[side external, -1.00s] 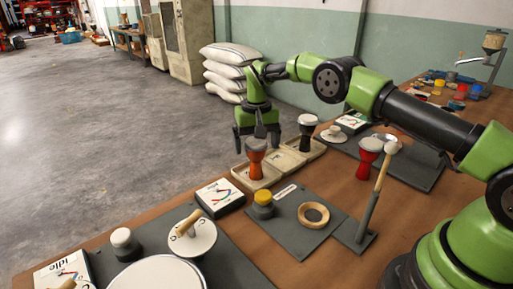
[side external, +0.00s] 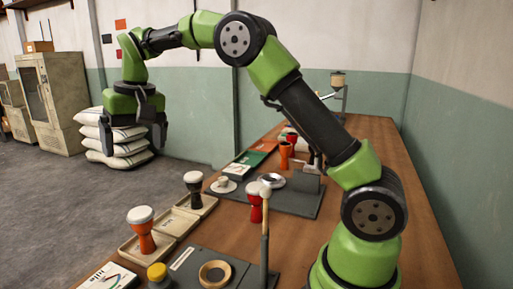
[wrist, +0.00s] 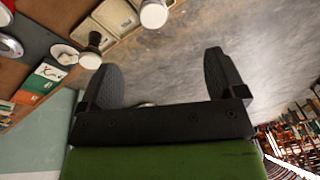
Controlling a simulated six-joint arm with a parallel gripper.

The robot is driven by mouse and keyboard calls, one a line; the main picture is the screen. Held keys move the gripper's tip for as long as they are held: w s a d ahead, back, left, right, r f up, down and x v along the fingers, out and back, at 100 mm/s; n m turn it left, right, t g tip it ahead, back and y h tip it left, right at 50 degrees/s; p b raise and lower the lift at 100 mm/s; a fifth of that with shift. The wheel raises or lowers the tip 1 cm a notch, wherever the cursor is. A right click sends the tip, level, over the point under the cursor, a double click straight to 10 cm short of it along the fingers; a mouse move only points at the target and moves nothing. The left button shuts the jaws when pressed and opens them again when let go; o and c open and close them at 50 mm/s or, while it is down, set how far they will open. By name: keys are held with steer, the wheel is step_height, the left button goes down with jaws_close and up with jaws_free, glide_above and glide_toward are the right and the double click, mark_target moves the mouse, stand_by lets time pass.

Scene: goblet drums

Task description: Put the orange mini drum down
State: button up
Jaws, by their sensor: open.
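The orange mini drum (side external: 146,242), with a white head and orange-red body, stands upright in the nearest compartment of the pale tray (side external: 172,224). In the wrist view a white drum head (wrist: 153,14), probably its own, shows at the top edge. My gripper (side external: 133,146) is open and empty, raised well above and behind the tray, apart from the drum. Its two dark fingers also show wide apart in the wrist view (wrist: 165,72). A black mini drum (side external: 194,190) stands in the far compartment. The middle compartment looks empty.
A red drum (side external: 256,208) stands on a dark board, and another orange drum (side external: 284,155) stands farther back. A mallet on a post (side external: 265,225), a wooden ring (side external: 215,274) and a yellow-topped jar (side external: 157,274) are nearer. Floor is open left of the table.

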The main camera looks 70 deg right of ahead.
steer(key=s+a+r+t, duration=0.1)
steer(key=s+r, duration=0.3)
steer(key=s, duration=0.3)
steer(key=s+a+r+t, duration=0.1)
steer(key=s+r+t, duration=0.1)
steer(key=s+r, duration=0.3)
steer(key=s+f+t, duration=0.1)
steer(key=s+f, duration=0.1)
steer(key=s, duration=0.5)
steer(key=s+f+t+y, duration=0.1)
steer(key=s+f, duration=0.2)
steer(key=s, duration=0.4)
steer(key=shift+s+a+f, duration=0.25)
steer(key=shift+s+a, duration=0.05)
steer(key=shift+a, duration=0.15)
